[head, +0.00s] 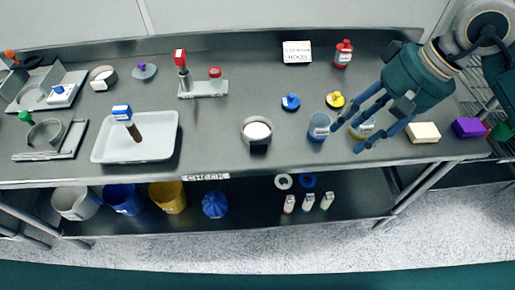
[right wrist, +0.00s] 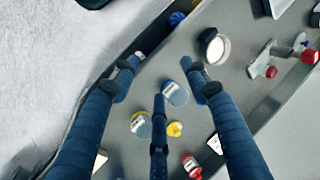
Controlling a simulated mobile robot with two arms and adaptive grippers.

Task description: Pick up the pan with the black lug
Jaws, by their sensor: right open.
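A round grey pan (head: 257,141) with a white round inside stands on the bench, left of centre of my right gripper's area. A dark lug shows on its near side. In the right wrist view the pan (right wrist: 208,38) is at the upper right, with its dark lug and white inside visible. My right gripper (head: 350,130) is open and empty, its fingers spread above the blue jar (head: 319,127) and the yellow jar (head: 362,124), to the right of the pan. In the right wrist view the gripper (right wrist: 160,78) shows three spread fingers. My left gripper is out of view.
Blue (head: 291,102) and yellow (head: 335,100) lids lie behind the jars. A similar round pan (head: 102,77) sits at the back left. A white tray (head: 163,151) and a stand with red parts (head: 208,88) are left. Bare bench surrounds the pan.

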